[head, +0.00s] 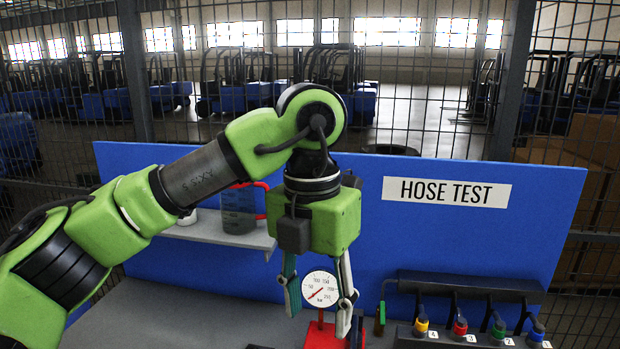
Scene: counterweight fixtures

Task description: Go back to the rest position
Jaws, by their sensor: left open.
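My left gripper (319,306) hangs pointing down in front of the blue panel, at the middle of the head view. Its two fingers are apart, with nothing seen held between them. A round white pressure gauge (320,288) shows between the fingers, above a red base (325,335). Whether the fingers touch the gauge or stand in front of it, I cannot tell. My left arm reaches in from the left. My right gripper is not in view.
A blue panel (450,240) with a HOSE TEST sign (446,192) stands behind. A grey jug (238,209) with a red handle is on a shelf (215,232) at left. Several coloured connectors, one yellow (421,325), line a dark rack at right. The grey bench (180,315) is clear at left.

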